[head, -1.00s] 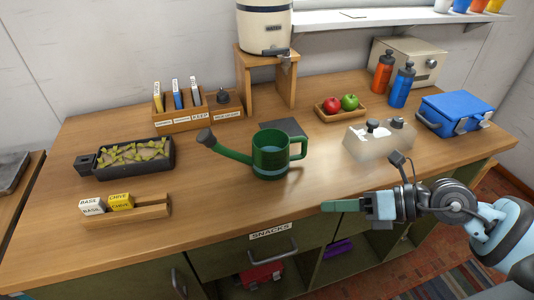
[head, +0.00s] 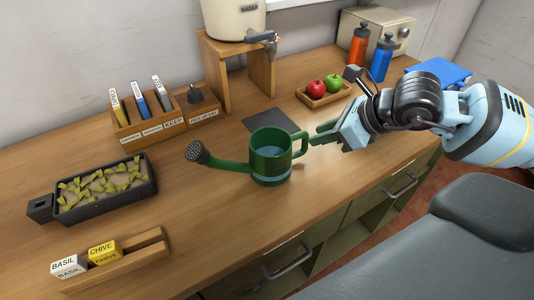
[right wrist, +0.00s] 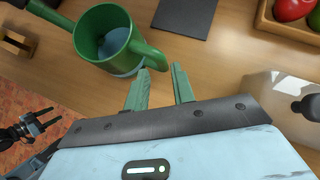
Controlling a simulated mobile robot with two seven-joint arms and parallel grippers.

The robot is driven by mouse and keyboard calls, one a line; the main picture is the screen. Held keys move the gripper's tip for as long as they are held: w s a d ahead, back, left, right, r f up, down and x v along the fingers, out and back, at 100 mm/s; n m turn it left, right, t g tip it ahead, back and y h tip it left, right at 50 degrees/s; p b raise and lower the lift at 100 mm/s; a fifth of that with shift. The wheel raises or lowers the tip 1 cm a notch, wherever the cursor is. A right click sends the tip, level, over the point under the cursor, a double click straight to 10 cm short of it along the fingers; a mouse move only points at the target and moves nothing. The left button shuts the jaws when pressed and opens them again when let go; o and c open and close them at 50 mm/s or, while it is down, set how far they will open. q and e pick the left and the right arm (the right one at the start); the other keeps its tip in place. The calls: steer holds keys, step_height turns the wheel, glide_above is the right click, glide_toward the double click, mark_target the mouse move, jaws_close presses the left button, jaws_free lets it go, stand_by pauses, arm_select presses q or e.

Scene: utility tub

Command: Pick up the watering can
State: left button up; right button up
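The green watering can (head: 268,160) stands upright on the wooden counter, its spout to the left and its handle to the right. It also shows in the right wrist view (right wrist: 103,32), with its handle toward my gripper. My right gripper (head: 318,134) is at the handle's right side, empty. In the right wrist view its two green fingers (right wrist: 163,76) are apart.
A dark flat pad (head: 270,122) lies behind the can. A fruit tray (head: 325,97), bottles (head: 381,58) and a blue box (head: 440,74) are at the right. A planter (head: 105,188) and a seed-packet rack (head: 120,262) are at the left. Clear counter lies in front of the can.

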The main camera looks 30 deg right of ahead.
steer(key=shift+w+a+f, duration=0.15)
steer(key=shift+w+f, duration=0.1)
steer(key=shift+w, duration=0.05)
steer(key=shift+w+a+f, duration=0.3)
steer(key=shift+w+f, duration=0.15)
steer(key=shift+w+a+f, duration=0.15)
steer(key=shift+w+f, duration=0.15)
steer(key=p+x, duration=0.1)
steer(key=x, duration=0.3)
steer(key=shift+w+f, duration=0.15)
steer(key=shift+f, duration=0.05)
steer(key=shift+c, duration=0.6)
jaws_close()
arm_select(q)
steer(key=shift+w+a+r, duration=0.1)
steer(key=shift+w+r, duration=0.1)
steer(key=shift+r, duration=0.25)
